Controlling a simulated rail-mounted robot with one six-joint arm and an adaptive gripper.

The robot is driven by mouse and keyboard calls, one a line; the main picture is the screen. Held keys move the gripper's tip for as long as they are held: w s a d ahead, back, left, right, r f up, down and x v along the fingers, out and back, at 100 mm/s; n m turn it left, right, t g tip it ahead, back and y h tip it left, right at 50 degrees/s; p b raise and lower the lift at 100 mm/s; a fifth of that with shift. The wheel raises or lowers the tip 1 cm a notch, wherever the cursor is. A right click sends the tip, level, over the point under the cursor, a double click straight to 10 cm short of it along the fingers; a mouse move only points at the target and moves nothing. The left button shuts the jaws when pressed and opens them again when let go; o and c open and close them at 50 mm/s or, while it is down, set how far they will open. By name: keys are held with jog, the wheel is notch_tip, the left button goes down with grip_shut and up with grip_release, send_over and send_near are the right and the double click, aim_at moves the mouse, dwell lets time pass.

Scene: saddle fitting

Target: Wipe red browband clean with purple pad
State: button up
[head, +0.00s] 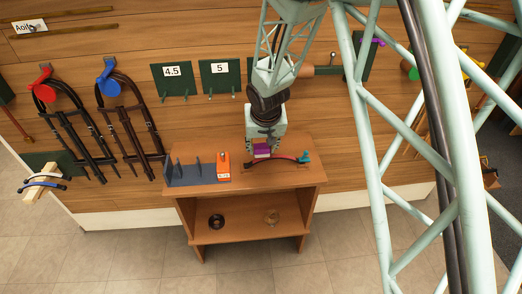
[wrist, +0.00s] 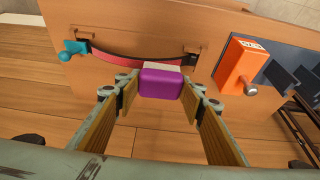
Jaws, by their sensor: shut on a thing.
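My gripper (head: 263,147) is shut on the purple pad (head: 262,153), just above the small wooden table at the foot of the wall. In the wrist view the purple pad (wrist: 161,84) sits between the two fingertips, with a pale layer on its far side. The red browband (wrist: 125,60) lies across the tabletop just beyond the pad, with dark ends and a teal piece (wrist: 73,49) at its left end. In the head view the browband (head: 284,159) shows partly beside the pad. I cannot tell whether the pad touches it.
An orange block with a metal knob (wrist: 242,68) and a dark grey slotted rack (head: 197,172) stand beside the browband. The lower shelf (head: 245,226) holds a dark ring and a brownish item. Bridles (head: 62,115) hang on the wall at left.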

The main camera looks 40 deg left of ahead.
jog(key=shift+w+d+r+p, duration=0.1)
jog(key=shift+d+r+p, duration=0.05)
jog(key=shift+r, duration=0.4)
jog(key=shift+d+r+p, duration=0.15)
jog(key=shift+r, duration=0.35)
jog(key=shift+a+r+p, duration=0.2)
jog(key=shift+r+p, duration=0.3)
jog(key=shift+r, duration=0.05)
jog(key=shift+d+r+p, duration=0.15)
jog(key=shift+r+p, duration=0.35)
jog(key=shift+r, duration=0.35)
jog(key=shift+r+p, duration=0.6)
jog(key=shift+r, duration=0.3)
